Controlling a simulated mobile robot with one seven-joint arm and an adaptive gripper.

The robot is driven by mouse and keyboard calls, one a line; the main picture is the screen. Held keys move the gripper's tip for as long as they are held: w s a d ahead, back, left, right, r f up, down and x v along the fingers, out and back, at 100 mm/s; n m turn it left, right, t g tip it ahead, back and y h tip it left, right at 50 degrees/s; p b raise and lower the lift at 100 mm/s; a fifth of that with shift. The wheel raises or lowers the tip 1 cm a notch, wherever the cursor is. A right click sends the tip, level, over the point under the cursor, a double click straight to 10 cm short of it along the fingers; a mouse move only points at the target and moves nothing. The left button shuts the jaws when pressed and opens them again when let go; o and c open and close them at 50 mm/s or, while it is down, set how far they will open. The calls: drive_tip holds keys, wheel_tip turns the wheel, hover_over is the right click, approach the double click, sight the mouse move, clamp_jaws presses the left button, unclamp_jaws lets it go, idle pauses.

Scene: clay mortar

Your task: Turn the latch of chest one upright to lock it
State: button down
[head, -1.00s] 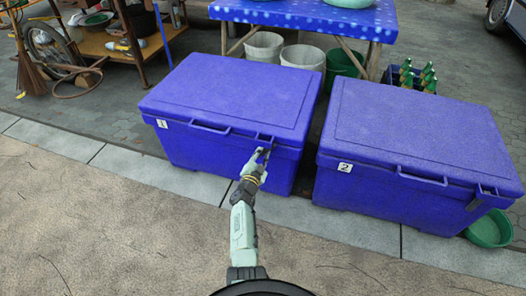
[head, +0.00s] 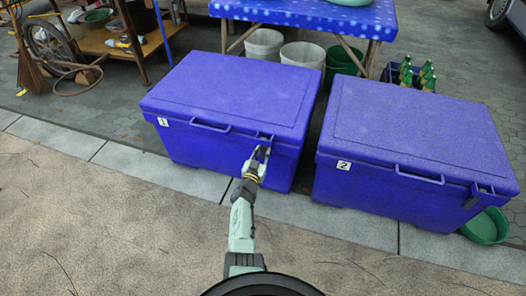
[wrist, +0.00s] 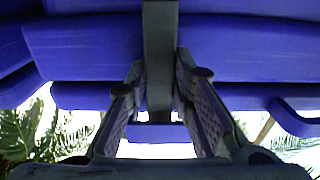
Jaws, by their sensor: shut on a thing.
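Chest one (head: 225,95) is a closed blue chest with a white "1" label (head: 163,122) on its front. Its latch is at the right part of the front, mostly hidden by my gripper in the head view. In the wrist view the latch (wrist: 160,50) is a dark grey bar running straight down between my fingers. My gripper (head: 260,154) is at the chest's front, just under the lid edge. In the wrist view my gripper (wrist: 160,80) has one finger on each side of the bar and is shut on it. The latch's exact tilt is hard to tell.
Chest two (head: 410,135), also blue and closed, stands to the right across a narrow gap. Chest one's lid handle (head: 210,126) is left of my gripper. A green basin (head: 487,226) lies at far right. The pavement in front is clear.

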idle(0.4)
drive_tip(key=c, duration=1.4)
unclamp_jaws()
drive_tip(key=shift+s+a, duration=0.25)
drive_tip(key=shift+s, duration=0.25)
drive_tip(key=v, duration=1.1)
drive_tip(key=shift+d, duration=0.1)
drive_tip(key=shift+r, duration=0.1)
